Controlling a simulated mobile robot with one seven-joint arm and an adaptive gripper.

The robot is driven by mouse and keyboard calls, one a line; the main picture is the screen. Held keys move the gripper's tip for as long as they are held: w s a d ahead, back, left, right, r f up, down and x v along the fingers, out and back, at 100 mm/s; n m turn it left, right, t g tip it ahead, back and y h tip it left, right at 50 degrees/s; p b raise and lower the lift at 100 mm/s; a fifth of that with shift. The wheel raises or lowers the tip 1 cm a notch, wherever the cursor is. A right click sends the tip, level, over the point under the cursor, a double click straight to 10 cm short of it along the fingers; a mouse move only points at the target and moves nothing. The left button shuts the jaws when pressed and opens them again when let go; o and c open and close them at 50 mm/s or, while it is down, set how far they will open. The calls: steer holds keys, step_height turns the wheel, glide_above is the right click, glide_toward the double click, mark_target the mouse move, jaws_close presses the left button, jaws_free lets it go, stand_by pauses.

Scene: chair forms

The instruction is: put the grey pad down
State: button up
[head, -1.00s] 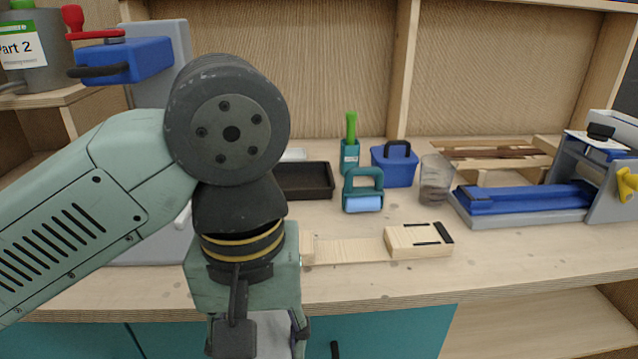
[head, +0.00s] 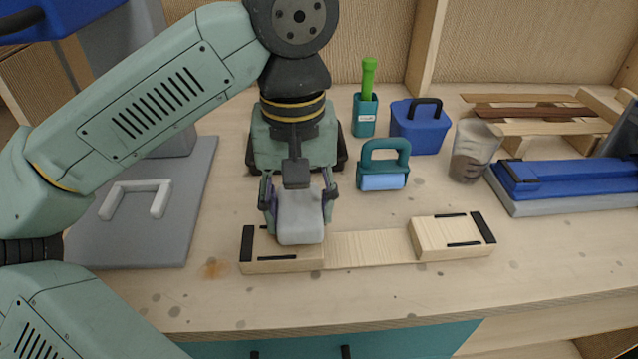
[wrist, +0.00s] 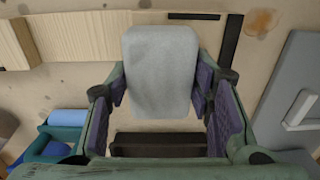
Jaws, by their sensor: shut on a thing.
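The light grey pad (head: 301,228) is held between the two fingers of my gripper (head: 299,205). In the wrist view the pad (wrist: 160,75) sits between the purple-lined fingers and juts out past their tips. The gripper points down at the left end of a pale wooden form (head: 370,248). The pad's lower end overlaps the form's left block in the head view. I cannot tell whether it touches the block. The pad hides part of that block and its black strips.
The form's raised right block (head: 452,238) has black strips. Behind stand a teal roller (head: 384,166), a green-handled teal holder (head: 366,112), a blue caddy (head: 420,128) and a murky cup (head: 474,150). A grey board (head: 150,225) with a white handle lies left. The front bench strip is clear.

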mark_target(318, 194)
steer(key=w, duration=0.2)
steer(key=w+d, duration=0.1)
steer(key=w, duration=0.1)
steer(key=w+d+p, duration=0.1)
steer(key=shift+w+d+f, duration=0.2)
steer(key=shift+w+d, duration=0.05)
steer(key=shift+w, duration=0.15)
steer(key=f, duration=0.1)
steer(key=f+p, duration=0.1)
steer(key=f, duration=0.1)
steer(key=shift+w+d, duration=0.15)
steer(key=shift+w, duration=0.2)
steer(key=shift+f, duration=0.4)
steer(key=shift+f, duration=0.25)
steer(key=o, duration=1)
steer(key=shift+r, duration=0.1)
steer(key=shift+o, duration=0.2)
